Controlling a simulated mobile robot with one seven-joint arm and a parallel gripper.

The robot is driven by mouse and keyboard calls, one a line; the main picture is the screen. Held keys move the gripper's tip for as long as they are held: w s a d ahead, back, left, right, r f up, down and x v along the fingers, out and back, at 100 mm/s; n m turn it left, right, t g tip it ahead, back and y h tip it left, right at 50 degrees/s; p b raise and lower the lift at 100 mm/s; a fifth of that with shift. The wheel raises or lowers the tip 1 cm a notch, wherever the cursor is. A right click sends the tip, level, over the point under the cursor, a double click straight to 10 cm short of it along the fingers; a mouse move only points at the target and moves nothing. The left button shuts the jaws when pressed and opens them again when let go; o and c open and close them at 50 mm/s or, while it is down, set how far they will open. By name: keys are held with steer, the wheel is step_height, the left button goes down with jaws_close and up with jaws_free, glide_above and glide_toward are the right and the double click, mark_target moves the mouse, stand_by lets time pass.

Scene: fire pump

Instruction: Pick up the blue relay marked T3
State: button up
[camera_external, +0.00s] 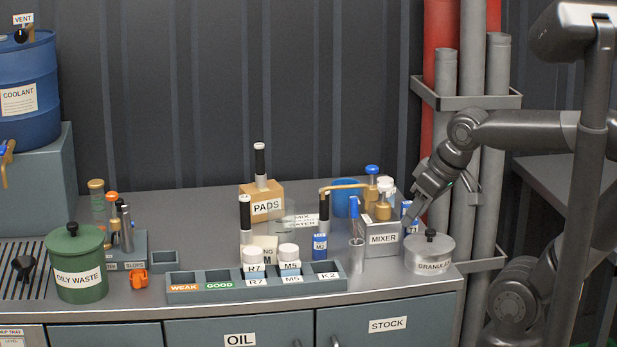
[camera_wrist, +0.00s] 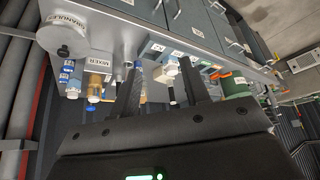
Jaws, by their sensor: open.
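Neither shows a clear T3. My gripper (camera_external: 414,213) is open and empty above the bench's right side, near the mixer box and the granules pot. In the tilted wrist view, its two fingers (camera_wrist: 160,82) are spread, with nothing held between them. Small blue-and-white blocks (camera_wrist: 66,77) show at left there, too small to read.
The mixer box (camera_external: 383,239) and granules pot (camera_external: 430,257) stand close by at right. A brass tap (camera_external: 350,187) and blue round container (camera_external: 346,206) are behind. A sorting tray (camera_external: 232,289) lies along the front. Grey pipes (camera_external: 470,150) rise at the right edge.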

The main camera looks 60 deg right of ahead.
step_height(320, 180, up, 6)
steer(key=w+d+r+m+g+h, duration=0.1)
steer(key=w+d+r+m+g, duration=0.15)
steer(key=w+d, duration=0.75)
steer(key=m+g+y, duration=0.1)
steer(key=m+g, duration=0.1)
steer(key=g, duration=0.1)
glide_above(411, 231)
step_height(411, 231, down, 3)
steer(key=f, duration=0.7)
steer(key=d+f, duration=0.1)
steer(key=f, duration=1.2)
steer(key=shift+d+f, duration=0.15)
steer(key=shift+f, duration=0.15)
steer(key=shift+w+d+f, duration=0.1)
steer(key=shift+w+f, duration=0.05)
steer(key=shift+f, duration=1.4)
steer(key=shift+w+d+f, duration=0.1)
steer(key=shift+w+f, duration=0.05)
steer(key=shift+f, duration=1.35)
steer(key=c, duration=0.7)
steer(key=shift+r, duration=0.15)
steer(key=shift+c, duration=0.2)
